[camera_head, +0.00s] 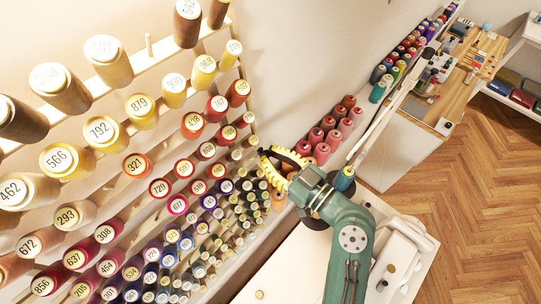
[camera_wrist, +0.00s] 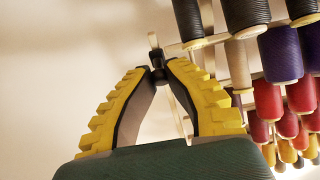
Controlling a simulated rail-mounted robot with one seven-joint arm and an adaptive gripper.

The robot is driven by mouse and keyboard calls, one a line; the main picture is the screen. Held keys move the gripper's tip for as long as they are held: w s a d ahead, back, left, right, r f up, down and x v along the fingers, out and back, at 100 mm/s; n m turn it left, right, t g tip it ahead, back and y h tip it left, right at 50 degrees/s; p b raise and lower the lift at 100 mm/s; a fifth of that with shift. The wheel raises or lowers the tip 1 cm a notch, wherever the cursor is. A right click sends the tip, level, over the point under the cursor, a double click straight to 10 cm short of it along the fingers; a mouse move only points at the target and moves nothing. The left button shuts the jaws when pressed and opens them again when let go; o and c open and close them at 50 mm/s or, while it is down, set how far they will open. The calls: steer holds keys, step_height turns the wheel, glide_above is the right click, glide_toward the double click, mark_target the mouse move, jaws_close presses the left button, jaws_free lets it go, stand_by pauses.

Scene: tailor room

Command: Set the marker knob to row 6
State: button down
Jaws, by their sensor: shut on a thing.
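My gripper (camera_wrist: 158,72) has yellow ridged fingers with dark inner pads. In the wrist view its tips close together on a small dark knob (camera_wrist: 156,56), which appears to be the marker knob. A thin pale rod (camera_wrist: 178,115) runs beside the tips, partly hidden by the fingers. The thread rack (camera_head: 150,50) fills the left side with numbered spools. No row marks are readable, so I cannot tell which row the knob is at.
Spools hang close to the right of my gripper in the wrist view, including dark spools (camera_wrist: 245,14) and a purple spool (camera_wrist: 280,55). Red and pink spools (camera_head: 325,130) stand behind my gripper in the head view. A wooden workbench (camera_head: 480,50) stands at upper right, with open floor (camera_head: 480,170) below.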

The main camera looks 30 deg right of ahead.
steer(key=c, duration=1.1)
jaws_free()
steer(key=shift+f, duration=0.4)
steer(key=shift+o, duration=0.6)
steer(key=shift+r, duration=0.15)
steer(key=v, duration=1.2)
